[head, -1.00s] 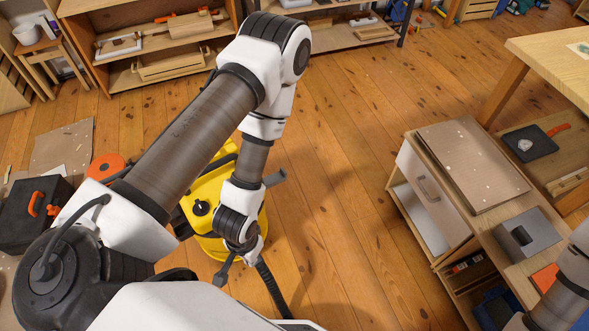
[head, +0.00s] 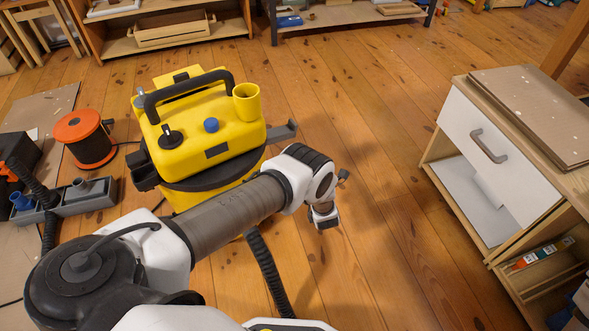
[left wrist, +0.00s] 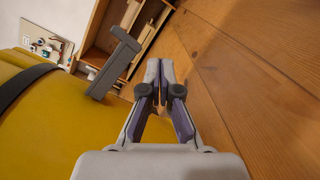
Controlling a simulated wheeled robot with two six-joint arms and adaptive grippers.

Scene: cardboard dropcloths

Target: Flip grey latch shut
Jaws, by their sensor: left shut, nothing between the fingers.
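The grey latch (head: 283,132) sticks out sideways from the right side of the yellow vacuum (head: 205,135), below its top. It also shows in the left wrist view as a grey bar with a crosspiece at its end (left wrist: 116,64), standing out from the yellow body. My left gripper (left wrist: 160,68) is shut and empty. In that view its fingertips are to the right of the latch, apart from it. In the head view my left wrist is right of and nearer than the latch, and the fingers are mostly hidden. My right gripper is out of view.
An orange cable reel (head: 84,138) and a grey tray (head: 75,197) are left of the vacuum. A black hose (head: 268,275) runs beside my left arm. A wooden cabinet with a white drawer (head: 497,150) stands at the right. Floor between vacuum and cabinet is clear.

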